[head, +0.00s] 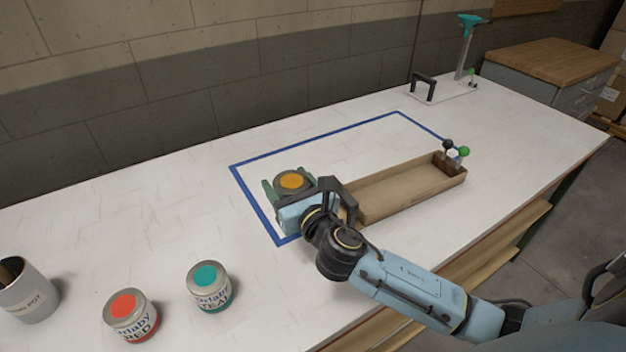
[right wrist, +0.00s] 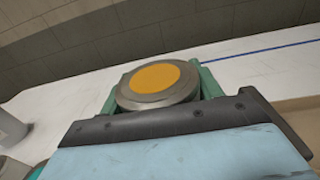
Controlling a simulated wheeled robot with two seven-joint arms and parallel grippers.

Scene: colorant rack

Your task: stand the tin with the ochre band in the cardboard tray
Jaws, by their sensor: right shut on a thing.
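The tin with the ochre disc on its lid (head: 291,181) is upright in my right gripper (head: 290,190). In the right wrist view the same lid (right wrist: 158,80) sits between the green fingers of the right gripper (right wrist: 157,88), which are shut on it. The tin's side and band are hidden by the gripper. The cardboard tray (head: 405,207) is a long, low open box just to the right of the gripper. Part of its left end is hidden behind the gripper. I cannot tell the tin's height above the table. My left gripper is not in view.
A red tin (head: 131,316) and a teal tin (head: 209,287) stand at the front left, with a pot (head: 25,290) beyond them at the left edge. Small knobs (head: 455,152) stand by the tray's far end. A blue line (head: 320,137) marks the white table (head: 130,215).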

